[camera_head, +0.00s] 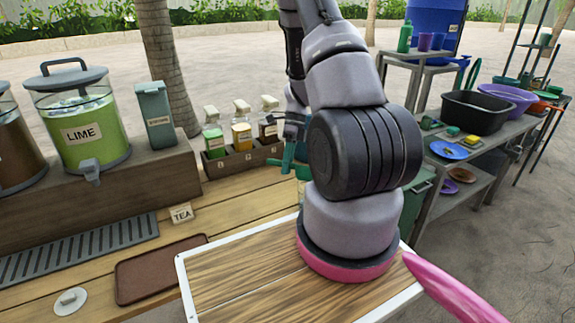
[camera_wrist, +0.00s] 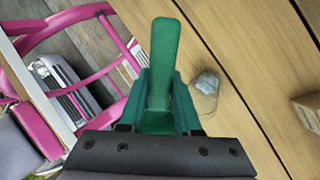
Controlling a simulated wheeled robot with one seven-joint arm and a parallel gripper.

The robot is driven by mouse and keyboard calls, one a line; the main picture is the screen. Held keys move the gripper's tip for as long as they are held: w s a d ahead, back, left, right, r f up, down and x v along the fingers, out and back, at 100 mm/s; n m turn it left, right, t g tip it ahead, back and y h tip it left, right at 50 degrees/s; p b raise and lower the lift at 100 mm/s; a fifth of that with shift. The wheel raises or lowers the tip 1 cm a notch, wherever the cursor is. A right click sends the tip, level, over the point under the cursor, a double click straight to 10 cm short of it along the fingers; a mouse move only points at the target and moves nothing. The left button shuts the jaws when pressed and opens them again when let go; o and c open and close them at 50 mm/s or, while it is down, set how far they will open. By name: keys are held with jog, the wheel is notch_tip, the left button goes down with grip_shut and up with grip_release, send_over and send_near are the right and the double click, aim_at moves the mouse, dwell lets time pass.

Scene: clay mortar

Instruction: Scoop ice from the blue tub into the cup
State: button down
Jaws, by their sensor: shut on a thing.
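My gripper (camera_wrist: 160,100) is shut on a green scoop (camera_wrist: 163,55), whose long narrow part points up the wrist view. In the head view my gripper (camera_head: 290,163) is partly hidden behind my arm, above the counter near the bottle rack. A small clear cup (camera_wrist: 206,88) with pale grey contents stands on the wooden counter, just right of the scoop in the wrist view; the scoop appears apart from it. A large blue container (camera_head: 436,20) stands at the back right; I cannot tell whether it is the ice tub, and no ice shows in it.
A LIME dispenser (camera_head: 112,130) and a grey-green box (camera_head: 155,115) stand on a wooden ledge at left. Several bottles sit in a rack (camera_head: 240,160). A brown tray (camera_head: 158,268) and a TEA sign (camera_head: 181,214) are on the counter. A black basin (camera_head: 474,112) is on the right shelf.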

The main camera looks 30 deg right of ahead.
jog(key=shift+s+a+t+h, duration=0.15)
jog(key=shift+t+h, duration=0.85)
jog(key=shift+h, duration=0.1)
jog(key=shift+r+t+h, duration=0.6)
jog(key=shift+h, duration=0.1)
jog(key=shift+r+t+h, duration=0.4)
jog(key=shift+t+h, duration=0.1)
